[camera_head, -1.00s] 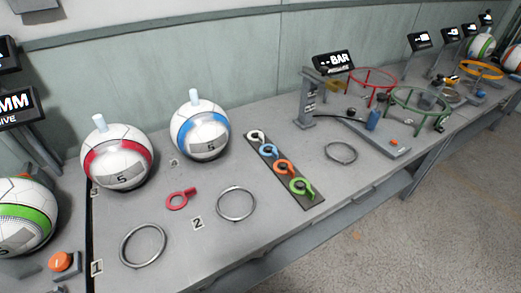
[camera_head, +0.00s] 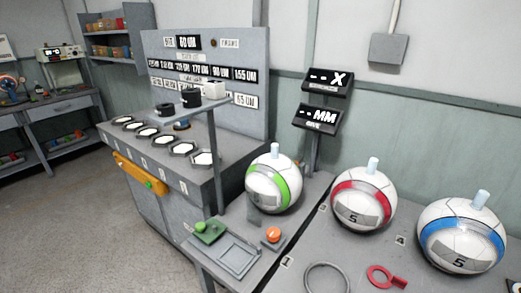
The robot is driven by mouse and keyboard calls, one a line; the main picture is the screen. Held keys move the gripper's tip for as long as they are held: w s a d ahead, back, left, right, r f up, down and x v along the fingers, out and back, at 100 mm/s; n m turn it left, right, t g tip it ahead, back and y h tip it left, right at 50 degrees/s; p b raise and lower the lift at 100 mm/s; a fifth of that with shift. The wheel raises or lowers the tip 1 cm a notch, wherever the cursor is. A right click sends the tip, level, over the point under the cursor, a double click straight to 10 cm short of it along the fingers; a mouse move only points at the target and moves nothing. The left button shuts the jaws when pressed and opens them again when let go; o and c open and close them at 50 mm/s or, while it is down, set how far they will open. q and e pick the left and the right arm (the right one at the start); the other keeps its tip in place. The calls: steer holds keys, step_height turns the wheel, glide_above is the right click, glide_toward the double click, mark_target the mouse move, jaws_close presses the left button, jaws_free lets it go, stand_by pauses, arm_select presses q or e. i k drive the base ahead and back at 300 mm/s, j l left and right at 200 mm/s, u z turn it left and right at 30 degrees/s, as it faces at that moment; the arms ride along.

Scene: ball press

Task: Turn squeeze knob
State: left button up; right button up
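Neither of my grippers is in view. No label marks a squeeze knob, so I cannot tell which part it is. An orange round knob or button (camera_head: 272,234) sits on a small grey base in front of the green-banded ball (camera_head: 274,185). A small green ball-shaped part (camera_head: 201,227) sits on a green plate to its left. The green-banded ball is upright on the bench. A red-banded ball (camera_head: 361,200) and a blue-banded ball (camera_head: 461,235) stand to its right, each with a pale peg on top.
A grey console (camera_head: 150,166) with several dark-rimmed hexagonal pads and a display board (camera_head: 205,62) stands at left. Two black displays (camera_head: 323,100) are on a post behind the balls. A metal ring (camera_head: 327,279) and red ring tool (camera_head: 386,277) lie on the bench. Open floor (camera_head: 80,235) is at left.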

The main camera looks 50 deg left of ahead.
mark_target(272, 233)
steer(key=u, duration=1.4)
